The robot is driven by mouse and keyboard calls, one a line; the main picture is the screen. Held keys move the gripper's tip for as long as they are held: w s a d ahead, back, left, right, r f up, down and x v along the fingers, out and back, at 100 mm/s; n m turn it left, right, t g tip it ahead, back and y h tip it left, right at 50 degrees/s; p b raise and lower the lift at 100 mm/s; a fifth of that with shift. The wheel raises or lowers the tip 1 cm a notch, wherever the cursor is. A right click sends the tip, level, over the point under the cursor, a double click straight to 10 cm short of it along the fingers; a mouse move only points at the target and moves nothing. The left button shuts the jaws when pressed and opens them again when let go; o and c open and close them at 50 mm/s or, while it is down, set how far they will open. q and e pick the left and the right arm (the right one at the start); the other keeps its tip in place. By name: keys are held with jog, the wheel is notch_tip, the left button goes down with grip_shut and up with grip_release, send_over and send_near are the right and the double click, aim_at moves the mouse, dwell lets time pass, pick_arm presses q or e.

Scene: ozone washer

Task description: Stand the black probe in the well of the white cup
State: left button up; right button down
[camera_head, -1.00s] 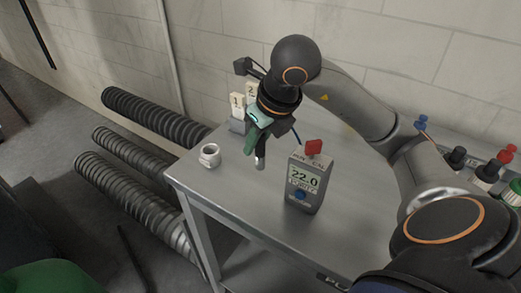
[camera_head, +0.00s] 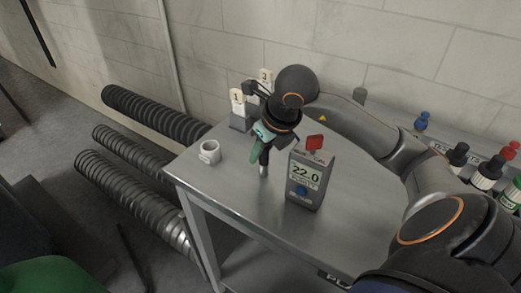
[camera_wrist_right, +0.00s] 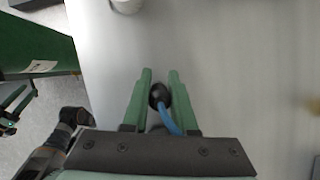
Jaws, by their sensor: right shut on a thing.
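The black probe (camera_head: 264,168) with a silver lower end hangs roughly upright from my right gripper (camera_head: 262,147) in the head view. My right gripper is shut on it, its green fingers pointing down. In the right wrist view the round black top of the probe (camera_wrist_right: 157,95) sits between the green fingers (camera_wrist_right: 158,82). The white cup (camera_head: 210,156) stands on the table, left of the probe and apart from it. Its edge shows at the top of the wrist view (camera_wrist_right: 127,5). The inside of its well is barely visible.
Numbered white blocks (camera_head: 237,97) in a grey holder stand behind the cup. Several capped bottles (camera_head: 486,172) stand at the right. The grey tabletop (camera_head: 235,190) is clear between cup and probe.

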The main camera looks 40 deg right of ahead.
jog(key=c, duration=0.7)
grip_release()
jog(key=shift+f, duration=0.1)
